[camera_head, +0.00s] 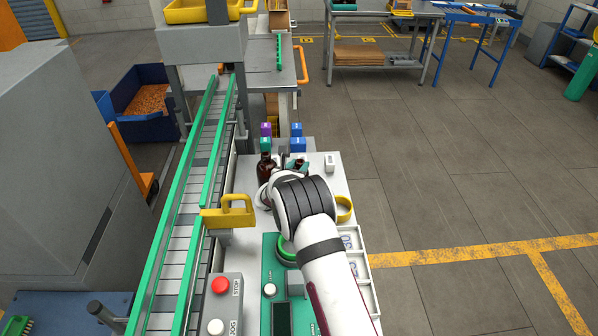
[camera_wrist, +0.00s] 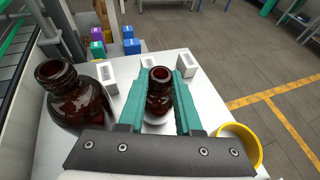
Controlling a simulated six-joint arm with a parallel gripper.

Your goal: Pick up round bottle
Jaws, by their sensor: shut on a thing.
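In the wrist view, a round amber bottle (camera_wrist: 160,92) with an open neck stands between the two teal fingers of my gripper (camera_wrist: 160,100), which is shut on it. In the head view, this bottle's dark top (camera_head: 299,163) just shows beyond my white wrist, which hides most of it and the gripper (camera_head: 296,168). A larger amber bottle (camera_wrist: 75,97) stands to the left, apart from the fingers. It also shows in the head view (camera_head: 266,168). I cannot tell whether the held bottle touches the table.
The white table (camera_wrist: 95,155) also bears small white boxes (camera_wrist: 187,65) and a yellow ring (camera_wrist: 240,146) at the right. Purple, green and blue boxes (camera_wrist: 131,46) sit behind. A green-railed conveyor (camera_head: 195,190) runs along the left, with a yellow handle (camera_head: 230,212) beside it.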

